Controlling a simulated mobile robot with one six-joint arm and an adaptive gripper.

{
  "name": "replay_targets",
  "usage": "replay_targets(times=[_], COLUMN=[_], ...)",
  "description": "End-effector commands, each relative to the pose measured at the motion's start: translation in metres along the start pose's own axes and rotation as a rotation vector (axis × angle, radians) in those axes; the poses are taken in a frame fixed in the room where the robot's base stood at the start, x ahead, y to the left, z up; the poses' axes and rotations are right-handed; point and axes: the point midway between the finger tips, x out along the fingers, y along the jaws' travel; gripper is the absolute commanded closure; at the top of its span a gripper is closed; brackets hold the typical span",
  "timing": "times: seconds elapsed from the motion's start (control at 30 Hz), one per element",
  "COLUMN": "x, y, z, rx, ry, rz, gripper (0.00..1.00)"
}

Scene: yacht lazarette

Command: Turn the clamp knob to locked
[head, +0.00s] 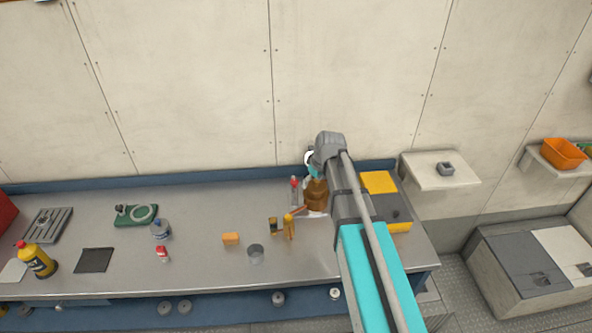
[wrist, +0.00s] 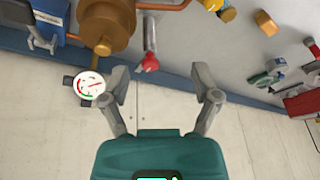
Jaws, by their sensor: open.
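No part that I can surely name as the clamp knob shows. In the wrist view, a grey lever with a red end (wrist: 148,64) lies ahead of my gripper (wrist: 160,88), roughly between its fingertips and apart from them. It also shows in the head view (head: 293,183). My gripper is open and empty. A white round gauge (wrist: 89,84) is beside the left finger, next to a bronze cylindrical body (wrist: 103,25) with a copper pipe. In the head view my arm hides part of this assembly, and my fingertips cannot be made out.
A yellow and dark box (head: 379,182) stands right of the assembly. The wall (head: 180,90) is close behind.

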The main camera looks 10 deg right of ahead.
Motion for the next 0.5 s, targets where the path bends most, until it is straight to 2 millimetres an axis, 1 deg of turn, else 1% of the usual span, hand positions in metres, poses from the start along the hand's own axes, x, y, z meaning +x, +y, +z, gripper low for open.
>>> replay_targets(times=[0.03,0.1,0.2,0.33,0.5], x=[-0.014,-0.021,-0.028,-0.032,-0.032], y=[0.007,0.013,0.019,0.023,0.024], z=[-0.019,-0.034,-0.05,-0.061,-0.064], rx=[-0.03,-0.072,-0.12,-0.158,-0.171], ry=[0.016,0.038,0.063,0.082,0.088], rz=[-0.003,-0.004,-0.006,-0.004,-0.005], gripper=[0.21,0.21,0.21,0.21,0.21])
